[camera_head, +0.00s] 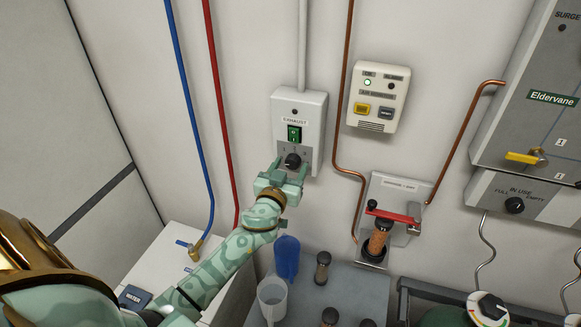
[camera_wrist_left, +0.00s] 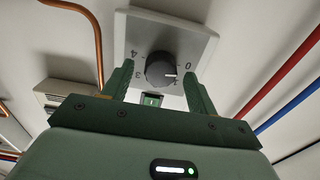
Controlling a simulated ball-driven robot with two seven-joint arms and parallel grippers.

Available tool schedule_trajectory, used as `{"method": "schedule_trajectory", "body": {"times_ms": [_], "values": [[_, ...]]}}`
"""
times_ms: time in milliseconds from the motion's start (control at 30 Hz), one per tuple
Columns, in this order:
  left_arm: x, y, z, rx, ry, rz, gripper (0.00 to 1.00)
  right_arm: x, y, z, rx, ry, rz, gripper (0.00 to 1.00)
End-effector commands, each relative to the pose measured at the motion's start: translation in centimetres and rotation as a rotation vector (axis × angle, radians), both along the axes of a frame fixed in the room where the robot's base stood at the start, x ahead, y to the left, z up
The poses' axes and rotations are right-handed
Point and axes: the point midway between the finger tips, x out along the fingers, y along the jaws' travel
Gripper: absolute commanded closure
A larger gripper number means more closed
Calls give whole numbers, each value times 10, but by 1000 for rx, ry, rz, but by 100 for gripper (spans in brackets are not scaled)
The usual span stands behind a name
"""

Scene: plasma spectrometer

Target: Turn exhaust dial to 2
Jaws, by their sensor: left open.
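The exhaust dial (camera_head: 293,160) is a round black knob low on a pale wall box (camera_head: 312,110) labelled EXHAUST, below a green switch (camera_head: 294,133). In the left wrist view the dial (camera_wrist_left: 160,69) appears upside down, with 0, 1, 3 and 4 readable around it; 2 is not readable. Its white mark points right, near 1. My left gripper (camera_head: 290,170) is open at the box, its fingers on either side of the dial. In the left wrist view the fingers (camera_wrist_left: 157,72) show visible gaps to the knob. My right gripper is not in view.
Right of the box are a white panel (camera_head: 379,96) with a yellow button, copper pipes, and a red-handled fixture (camera_head: 393,215). Blue and red pipes run down the wall to the left. A blue container (camera_head: 287,257), a clear beaker (camera_head: 272,298) and dark-capped vials stand below.

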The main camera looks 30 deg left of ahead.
Motion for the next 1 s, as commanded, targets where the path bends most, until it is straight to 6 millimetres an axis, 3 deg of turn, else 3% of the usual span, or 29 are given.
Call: {"method": "schedule_trajectory", "body": {"times_ms": [300, 467, 1000], "values": [[3, 1, 0, 0, 1, 0, 42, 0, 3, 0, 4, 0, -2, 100], [3, 1, 0, 0, 1, 0, 86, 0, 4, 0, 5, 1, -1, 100], [3, 0, 0, 119, 28, -1, 86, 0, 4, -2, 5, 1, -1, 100]]}}
